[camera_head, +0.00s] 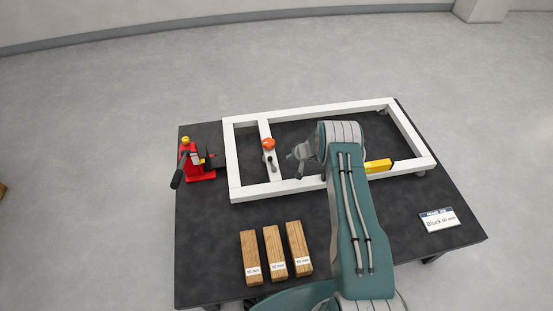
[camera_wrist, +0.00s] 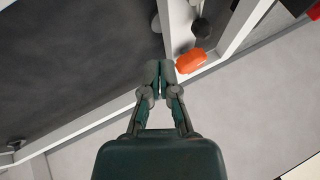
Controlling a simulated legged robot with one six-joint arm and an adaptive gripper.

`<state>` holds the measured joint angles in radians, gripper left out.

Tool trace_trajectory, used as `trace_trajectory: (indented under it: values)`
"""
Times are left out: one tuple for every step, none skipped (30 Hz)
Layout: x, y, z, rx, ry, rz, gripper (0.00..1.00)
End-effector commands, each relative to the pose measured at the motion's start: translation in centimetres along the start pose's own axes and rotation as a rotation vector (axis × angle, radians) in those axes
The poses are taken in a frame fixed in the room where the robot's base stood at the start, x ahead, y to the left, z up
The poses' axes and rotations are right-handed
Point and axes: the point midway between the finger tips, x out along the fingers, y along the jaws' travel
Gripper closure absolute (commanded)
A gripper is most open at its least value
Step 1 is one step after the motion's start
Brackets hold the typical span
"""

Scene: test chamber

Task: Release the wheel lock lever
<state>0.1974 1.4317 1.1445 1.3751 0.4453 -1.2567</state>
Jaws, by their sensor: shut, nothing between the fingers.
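A white frame (camera_head: 228,150) lies on the dark table. On its left crossbar sits an orange piece (camera_head: 268,143), with a dark ball-ended lever (camera_head: 270,163) just below it. I cannot tell which of these is the wheel lock lever. In the wrist view the orange piece (camera_wrist: 190,61) lies just right of my fingertips, with a dark round knob (camera_wrist: 201,28) beyond it. My gripper (camera_wrist: 160,72) is shut and empty, above the frame and apart from the orange piece. In the head view my gripper (camera_head: 297,156) is right of the crossbar, partly hidden by my arm.
A red jack (camera_head: 198,172) with a black handle stands at the table's left. Three labelled wooden blocks (camera_head: 274,251) lie near the front. A yellow piece (camera_head: 378,166) is by the frame's front rail.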

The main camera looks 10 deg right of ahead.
Motion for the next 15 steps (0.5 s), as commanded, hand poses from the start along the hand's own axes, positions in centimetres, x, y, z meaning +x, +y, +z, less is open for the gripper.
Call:
trace_trajectory:
  values:
    - [0.8, 0.1, 0.1, 0.000, 0.000, -0.001, 1.00]
    - [1.1, 0.1, 0.0, -0.001, 0.000, -0.001, 1.00]
    - [1.7, 0.1, 0.1, 0.000, 0.000, -0.001, 1.00]
    - [2.1, 0.1, 0.1, 0.000, 0.000, -0.001, 1.00]
    - [2.4, 0.0, 0.1, -0.001, 0.000, 0.000, 1.00]
    - [2.9, 0.0, 0.1, 0.000, 0.000, -0.001, 1.00]
    - [3.2, 0.0, 0.0, -0.002, 0.000, -0.001, 1.00]
    - [3.6, 0.0, 0.1, -0.001, 0.000, -0.001, 1.00]
    - [4.0, 0.0, 0.0, -0.001, 0.000, -0.001, 1.00]
    - [4.3, 0.0, 0.0, -0.001, 0.000, 0.000, 1.00]
    - [4.6, 0.0, 0.1, 0.000, 0.000, 0.000, 1.00]
    - [5.0, -0.4, 0.0, -0.002, 0.000, -0.001, 1.00]
    - [5.2, -1.0, 0.0, -0.004, 0.000, -0.001, 1.00]
    - [5.4, -1.5, 0.0, -0.004, 0.000, -0.001, 1.00]
    - [5.7, -1.9, 0.0, -0.002, 0.001, -0.001, 1.00]
